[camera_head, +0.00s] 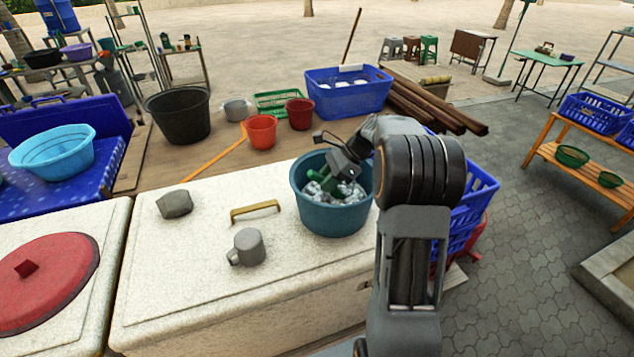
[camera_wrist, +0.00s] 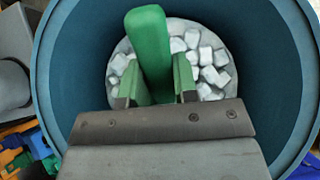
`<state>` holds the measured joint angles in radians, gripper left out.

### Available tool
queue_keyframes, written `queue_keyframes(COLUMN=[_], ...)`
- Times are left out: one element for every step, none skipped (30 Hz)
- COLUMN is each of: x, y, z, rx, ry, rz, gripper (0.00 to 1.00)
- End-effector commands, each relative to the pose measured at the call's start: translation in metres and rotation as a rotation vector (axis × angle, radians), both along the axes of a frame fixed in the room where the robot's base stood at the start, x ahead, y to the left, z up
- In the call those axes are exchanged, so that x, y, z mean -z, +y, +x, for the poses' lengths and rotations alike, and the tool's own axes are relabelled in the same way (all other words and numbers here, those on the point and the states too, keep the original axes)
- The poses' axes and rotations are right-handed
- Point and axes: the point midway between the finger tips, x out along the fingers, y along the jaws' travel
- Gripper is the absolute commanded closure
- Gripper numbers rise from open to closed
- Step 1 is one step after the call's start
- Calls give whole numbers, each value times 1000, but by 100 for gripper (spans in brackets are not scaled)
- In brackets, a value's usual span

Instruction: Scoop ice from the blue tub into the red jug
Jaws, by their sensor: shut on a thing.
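The blue tub (camera_head: 330,218) stands on the white chest lid and holds pale ice cubes (camera_head: 350,192). In the wrist view its wall (camera_wrist: 275,60) surrounds the ice (camera_wrist: 205,62). My gripper (camera_head: 333,178) reaches down inside the tub's rim. It is shut on a green scoop handle (camera_wrist: 150,45), which also shows in the head view (camera_head: 317,184). The scoop's bowl is hidden, so I cannot tell whether it holds ice. I see no clear red jug; a small red bucket (camera_head: 299,114) and an orange-red one (camera_head: 262,133) stand behind the chest.
A blue crate (camera_head: 478,195) stands to the right. A black bucket (camera_head: 178,118) stands behind. The lid's front left is clear.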

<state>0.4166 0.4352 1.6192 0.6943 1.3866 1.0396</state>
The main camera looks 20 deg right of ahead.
Motion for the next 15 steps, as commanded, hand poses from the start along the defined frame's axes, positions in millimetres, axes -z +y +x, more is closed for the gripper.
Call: queue_keyframes(x=[0, 0, 0, 0, 0, -9, -15, -19, -23, -27, -30, -35, -38, -42, -46], y=[-7, -10, -15, -18, -22, -22, -21, -21, -21, -21, -21, -21, -21, -21, -21], z=[0, -1, -1, -2, -3, -3, -3, -3, -3, -3, -3, -3, -3, -3, -3], rx=[1, 1, 1, 2, 2, -1, -2, -2, -2, -2, -2, -2, -2, -2, -2], ry=[0, -1, -1, -1, -1, -2, -1, -1, -1, -1, -1, -1, -1, -1, -1], rz=[0, 0, 0, 0, 0, 1, 1, 1, 0, 0, 0, 0, 0, 0, 0], gripper=[96, 96, 96, 96, 96, 96, 96, 96, 96, 96, 96, 96, 96, 96, 96])
